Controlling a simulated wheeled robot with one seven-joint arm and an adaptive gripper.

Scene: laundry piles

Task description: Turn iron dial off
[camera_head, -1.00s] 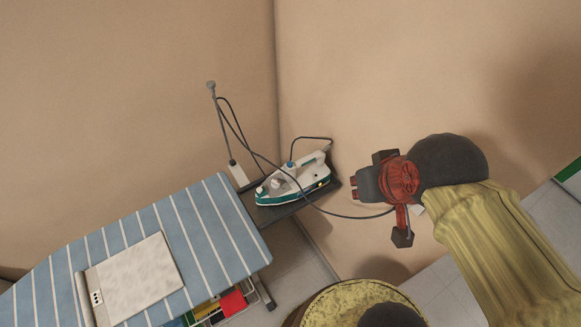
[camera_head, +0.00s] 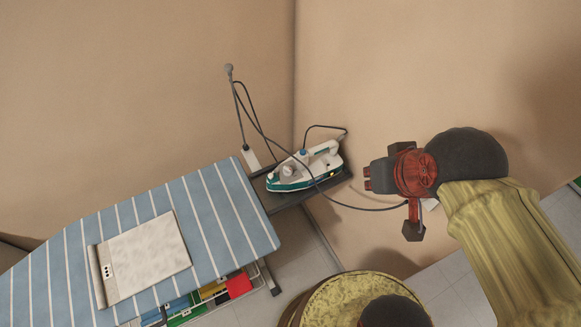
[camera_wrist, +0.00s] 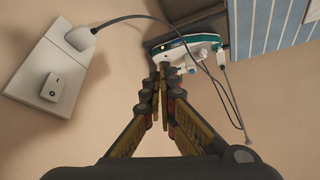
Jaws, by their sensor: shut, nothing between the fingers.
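The iron (camera_head: 304,168) is white and teal and stands on a dark rest (camera_head: 312,190) at the right end of the ironing board. A pale round dial (camera_head: 288,170) shows on its side. In the wrist view, the iron (camera_wrist: 196,44) lies beyond my fingertips, with an orange light on it; a pale knob (camera_wrist: 190,69) shows just past the tips. My gripper (camera_head: 367,179) is to the right of the iron in the head view, apart from it. In the wrist view, my gripper (camera_wrist: 164,68) is shut and empty.
The striped ironing board (camera_head: 225,215) holds a flat pale object (camera_head: 145,258). A dark cord runs from the iron towards a wall socket plate (camera_wrist: 50,75). A thin stand (camera_head: 240,115) rises behind the board. Coloured items (camera_head: 215,290) sit below. Wall space above is free.

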